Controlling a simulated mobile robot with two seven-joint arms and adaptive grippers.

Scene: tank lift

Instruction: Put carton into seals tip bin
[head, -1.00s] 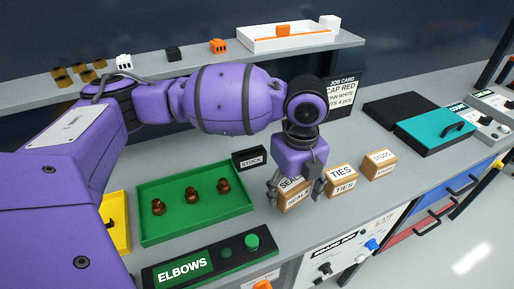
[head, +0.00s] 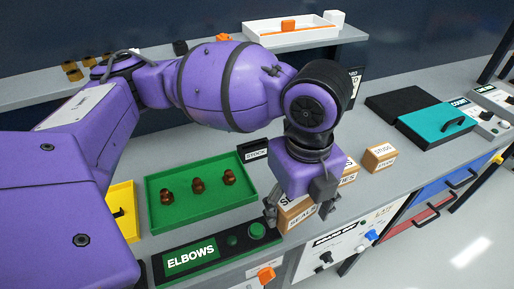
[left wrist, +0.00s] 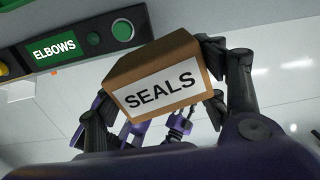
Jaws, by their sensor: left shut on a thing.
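The carton (head: 296,220), a brown box with a white SEALS label, is between the fingers of my left gripper (head: 299,214), which is shut on it. It appears at the bench's front edge in the head view; the gap below it is hard to judge. In the left wrist view the carton (left wrist: 160,82) fills the middle, tilted in the picture, with dark fingers at its sides and pale floor behind. I cannot identify a seals tip bin. Small purple and grey parts of mine show below the carton there; whether they include my right gripper is unclear.
The TIES carton (head: 349,172), partly hidden by my gripper, and the STUDS carton (head: 380,158) stand to the right. A green tray (head: 165,220) with brown fittings is left, behind the ELBOWS panel (head: 190,257). Blue and red drawers (head: 430,218) are under the bench at right.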

